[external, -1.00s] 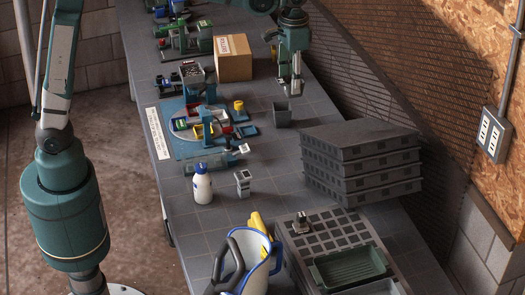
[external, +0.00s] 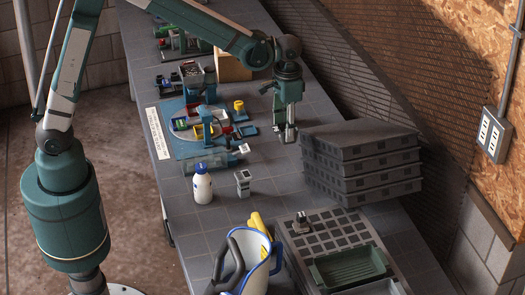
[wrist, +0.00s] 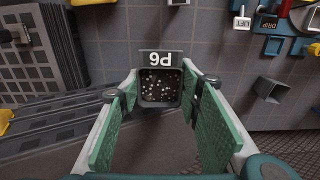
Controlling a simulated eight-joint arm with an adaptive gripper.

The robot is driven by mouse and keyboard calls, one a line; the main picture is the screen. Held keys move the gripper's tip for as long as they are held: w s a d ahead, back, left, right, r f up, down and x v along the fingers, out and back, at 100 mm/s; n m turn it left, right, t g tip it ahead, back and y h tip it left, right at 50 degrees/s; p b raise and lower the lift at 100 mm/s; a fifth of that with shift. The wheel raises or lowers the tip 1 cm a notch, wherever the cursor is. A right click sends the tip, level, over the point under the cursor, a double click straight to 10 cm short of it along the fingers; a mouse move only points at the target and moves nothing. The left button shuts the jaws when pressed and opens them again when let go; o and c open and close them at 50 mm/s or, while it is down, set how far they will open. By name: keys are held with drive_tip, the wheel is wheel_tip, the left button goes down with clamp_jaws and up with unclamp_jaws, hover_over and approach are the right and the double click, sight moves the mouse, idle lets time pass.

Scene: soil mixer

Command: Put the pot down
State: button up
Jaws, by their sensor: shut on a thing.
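The square dark pot (wrist: 160,88) with a P6 label holds dark soil with pale specks. It sits between the fingertips of my gripper (wrist: 158,90) in the wrist view, which is shut on it, with its opening facing the camera. In the external view my gripper (external: 286,136) points down over the bench, left of the stacked trays. The pot is hard to make out there, and I cannot tell whether its base touches the bench.
Stacked dark trays (external: 360,165) stand close to the right of my gripper. A second grey pot (wrist: 268,88) stands apart in the wrist view. The blue mixer station (external: 205,125), white bottle (external: 202,185) and blue-rimmed jug (external: 255,265) are on the bench (external: 300,190).

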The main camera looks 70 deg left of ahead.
wheel_tip(320, 180, down, 14)
drive_tip(key=shift+r, duration=0.25)
drive_tip(key=shift+f, duration=0.1)
drive_tip(key=shift+f+b, duration=0.3)
drive_tip(key=shift+f, duration=2.75)
drive_tip(key=shift+f, duration=1.85)
drive_tip(key=shift+f+b, duration=0.15)
drive_tip(key=shift+b, duration=0.25)
drive_tip(key=o, duration=0.9)
drive_tip(key=shift+c, duration=0.2)
